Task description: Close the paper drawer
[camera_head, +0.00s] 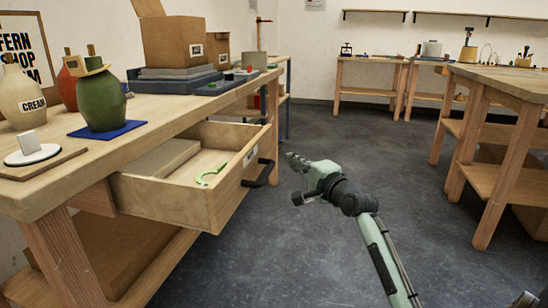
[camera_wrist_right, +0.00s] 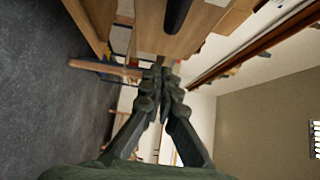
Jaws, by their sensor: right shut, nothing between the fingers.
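The wooden paper drawer (camera_head: 165,201) stands pulled out from under the workbench (camera_head: 165,110) at the left. A pale stack (camera_head: 162,159) and a green curved item (camera_head: 212,174) lie in it. Its front carries a dark bar handle (camera_head: 260,174). My right gripper (camera_head: 292,159) is shut and empty, just right of the handle and apart from it in the head view. In the right wrist view the gripper's fingers (camera_wrist_right: 165,75) are together below the wooden drawer front (camera_wrist_right: 200,30) and dark handle (camera_wrist_right: 178,14). My left gripper is out of view.
On the bench stand a green vase (camera_head: 101,102) on a blue mat, a cream vase (camera_head: 22,97) and cardboard boxes (camera_head: 172,42). Another wooden table (camera_head: 500,82) stands at the right. The grey floor (camera_head: 345,130) between is clear.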

